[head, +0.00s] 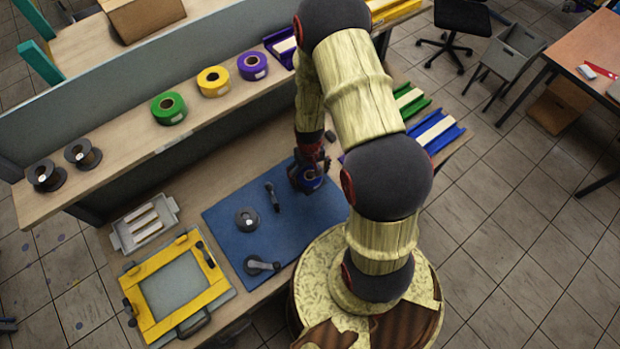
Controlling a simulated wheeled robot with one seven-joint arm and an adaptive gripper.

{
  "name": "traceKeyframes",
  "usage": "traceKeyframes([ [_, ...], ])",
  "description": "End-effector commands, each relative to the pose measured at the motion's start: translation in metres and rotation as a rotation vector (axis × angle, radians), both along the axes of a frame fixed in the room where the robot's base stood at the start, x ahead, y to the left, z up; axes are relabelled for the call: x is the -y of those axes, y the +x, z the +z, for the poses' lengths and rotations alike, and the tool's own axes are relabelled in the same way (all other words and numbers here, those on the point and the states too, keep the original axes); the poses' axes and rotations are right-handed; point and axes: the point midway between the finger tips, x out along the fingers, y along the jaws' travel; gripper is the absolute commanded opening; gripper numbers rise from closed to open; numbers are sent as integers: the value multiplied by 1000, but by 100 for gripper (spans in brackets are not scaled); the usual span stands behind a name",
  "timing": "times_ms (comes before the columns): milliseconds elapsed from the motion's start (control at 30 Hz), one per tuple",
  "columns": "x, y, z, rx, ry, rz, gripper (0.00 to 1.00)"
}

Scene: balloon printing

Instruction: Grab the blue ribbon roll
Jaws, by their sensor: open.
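The blue ribbon roll (311,181) lies at the right part of the blue mat (228,220) on the workbench. It is partly covered by my gripper (310,170), which reaches down over it from above. My gripper is open, with its fingers around or just over the roll; I cannot tell whether they touch it. My arm hides part of the area to the right of the roll.
A dark spool (247,220) and small dark tools (272,196) lie on the mat. A yellow frame (155,325) and a white tray (128,243) are at left. Green (169,108), yellow (213,81) and purple (252,65) rolls stand on the shelf behind.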

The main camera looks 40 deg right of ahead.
Motion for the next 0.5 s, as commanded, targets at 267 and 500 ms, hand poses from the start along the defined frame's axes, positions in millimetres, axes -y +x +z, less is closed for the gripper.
traceKeyframes([
  [267, 0, 0, 1, 1, 0, 0, 74],
  [500, 0, 0, 1, 1, 0, 0, 61],
])
